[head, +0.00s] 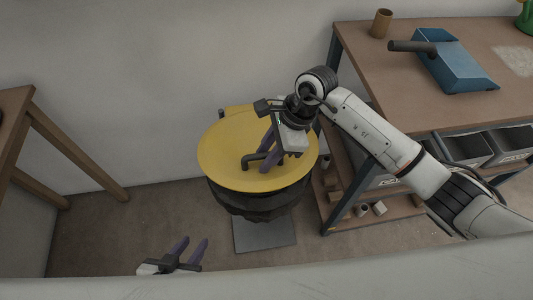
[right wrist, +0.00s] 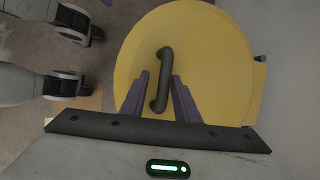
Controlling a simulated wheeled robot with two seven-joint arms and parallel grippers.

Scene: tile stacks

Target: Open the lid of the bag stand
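The bag stand's round yellow lid (head: 225,150) lies shut over the black bag (head: 262,203), above a grey base plate (head: 265,233). The lid has a dark bar handle (head: 250,161), also in the right wrist view (right wrist: 164,66). My right gripper (head: 269,160) is over the lid with its purple fingers pointing down at the handle. In the right wrist view the gripper (right wrist: 159,76) is open, with the handle between the fingers and a gap on each side. My left gripper (head: 191,243) is open and empty, low at the front left.
A wooden table (head: 20,130) stands at the left. A wall is close behind the stand. The floor left of the stand is clear.

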